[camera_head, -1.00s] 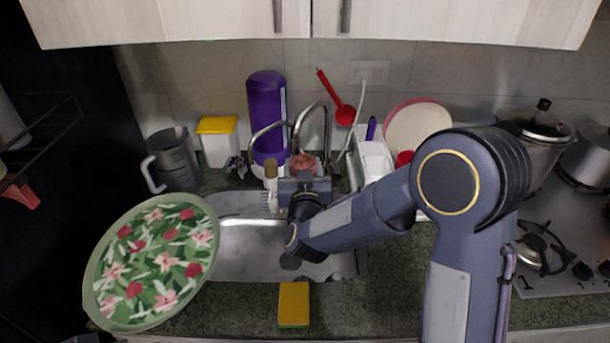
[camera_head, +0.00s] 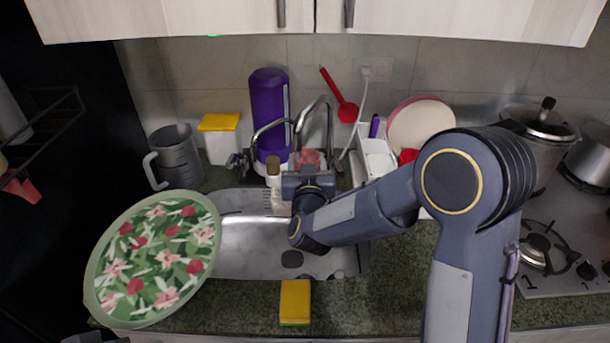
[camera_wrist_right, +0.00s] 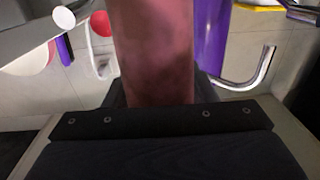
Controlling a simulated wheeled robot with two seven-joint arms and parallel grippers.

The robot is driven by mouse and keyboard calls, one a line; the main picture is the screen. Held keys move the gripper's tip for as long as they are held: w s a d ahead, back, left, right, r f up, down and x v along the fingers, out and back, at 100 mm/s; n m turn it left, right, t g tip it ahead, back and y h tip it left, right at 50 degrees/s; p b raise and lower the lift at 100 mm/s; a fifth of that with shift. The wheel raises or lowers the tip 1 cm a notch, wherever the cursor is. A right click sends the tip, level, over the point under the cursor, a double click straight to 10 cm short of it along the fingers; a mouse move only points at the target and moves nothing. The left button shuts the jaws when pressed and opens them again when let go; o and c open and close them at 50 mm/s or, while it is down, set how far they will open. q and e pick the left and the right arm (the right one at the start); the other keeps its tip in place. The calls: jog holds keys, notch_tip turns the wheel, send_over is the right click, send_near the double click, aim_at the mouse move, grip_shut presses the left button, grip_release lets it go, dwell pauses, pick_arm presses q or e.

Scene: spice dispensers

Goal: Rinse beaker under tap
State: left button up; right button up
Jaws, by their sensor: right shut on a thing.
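My right gripper (camera_head: 308,176) is shut on a reddish, see-through beaker (camera_head: 309,158), beside the tap at the back of the sink. In the right wrist view the beaker (camera_wrist_right: 155,55) fills the middle, right above the dark gripper (camera_wrist_right: 155,115). The beaker's lower part is hidden by the gripper in the head view. The curved metal tap (camera_head: 328,112) rises just behind the beaker. I cannot tell whether water runs. The steel sink (camera_head: 260,245) lies below.
A purple bottle (camera_head: 268,105) and a brush (camera_head: 273,180) stand close left of the beaker. A dish rack with a plate (camera_head: 420,125) is to the right. A floral tray (camera_head: 155,255) overlaps the sink's left side. A yellow sponge (camera_head: 295,300) lies at the front. A grey jug (camera_head: 178,158) stands back left.

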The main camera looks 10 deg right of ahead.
jog(key=shift+d, duration=0.4)
jog(key=shift+a, duration=0.2)
jog(key=shift+a, duration=0.45)
jog(key=shift+d+b, duration=0.2)
jog(key=shift+b, duration=0.2)
jog(key=shift+d, duration=0.45)
jog(key=shift+s, duration=0.1)
jog(key=s+b, duration=0.1)
jog(key=s, duration=0.7)
jog(key=shift+a, duration=0.15)
jog(key=shift+w, duration=0.1)
dwell(0.7)
